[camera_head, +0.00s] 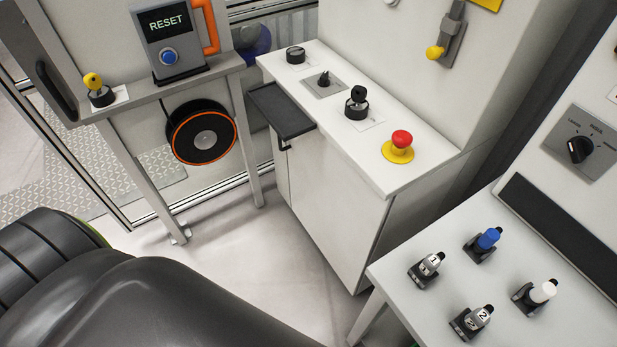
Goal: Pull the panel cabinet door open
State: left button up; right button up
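The white panel cabinet (420,165) stands in the middle, with controls on its top. Its front door panel (330,205) faces the lower left and looks shut or nearly so. A thin dark seam runs down near its left edge. A flat black ledge (283,112) sticks out at the cabinet's upper left corner, with a small dark bracket or latch (282,143) below it. I cannot tell which part is the door's handle. Large dark rounded links, which look like my own arm, fill the lower left. Neither gripper shows.
A red emergency button (401,140) and a key switch (357,101) sit on the cabinet top. A stand with a RESET box (172,40) is at the upper left. A table with several small connectors (480,245) is at the lower right. The floor (235,245) before the cabinet is clear.

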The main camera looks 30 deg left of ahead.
aim_at(318, 208)
jog(key=u, duration=0.7)
